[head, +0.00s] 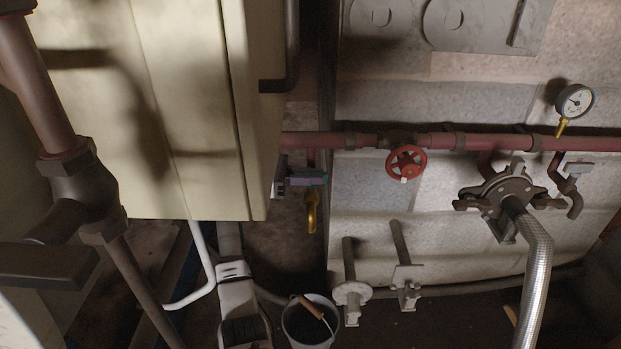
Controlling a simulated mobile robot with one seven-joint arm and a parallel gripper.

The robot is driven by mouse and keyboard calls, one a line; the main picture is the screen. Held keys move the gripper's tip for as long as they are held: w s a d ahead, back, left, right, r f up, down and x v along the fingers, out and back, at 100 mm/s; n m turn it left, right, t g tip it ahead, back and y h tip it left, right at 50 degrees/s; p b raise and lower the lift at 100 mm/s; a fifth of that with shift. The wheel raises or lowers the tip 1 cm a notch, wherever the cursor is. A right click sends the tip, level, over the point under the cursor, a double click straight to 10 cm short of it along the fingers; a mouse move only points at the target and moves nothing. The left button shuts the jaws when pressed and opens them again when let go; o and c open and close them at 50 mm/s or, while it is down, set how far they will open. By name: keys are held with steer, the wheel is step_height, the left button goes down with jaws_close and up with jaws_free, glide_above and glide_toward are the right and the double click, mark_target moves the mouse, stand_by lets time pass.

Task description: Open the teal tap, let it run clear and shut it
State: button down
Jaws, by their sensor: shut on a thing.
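The teal tap (311,216) hangs from the red pipe just right of the cream cabinet. Its brass spout points down, and its teal lever (317,180) lies roughly level across the top. My gripper (290,178) reaches out from behind the cabinet's edge at the lever and is shut on it. The fingertips are small and dark here, and most of the gripper is hidden by the cabinet. No stream from the spout can be made out. A bucket (287,322) with a wooden grip stands on the floor below the tap.
The cream cabinet (185,110) fills the upper left and hides much of my arm. A red handwheel (407,162), a gauge (574,102) and a flanged fitting with a silver hose (534,270) are to the right. Two pipe stubs (349,262) stand nearby.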

steer(key=shift+d, duration=0.15)
steer(key=c, duration=1.5)
jaws_free()
steer(key=shift+o, duration=0.2)
steer(key=a, duration=0.7)
steer(key=shift+w+a, duration=0.15)
steer(key=shift+a, duration=0.15)
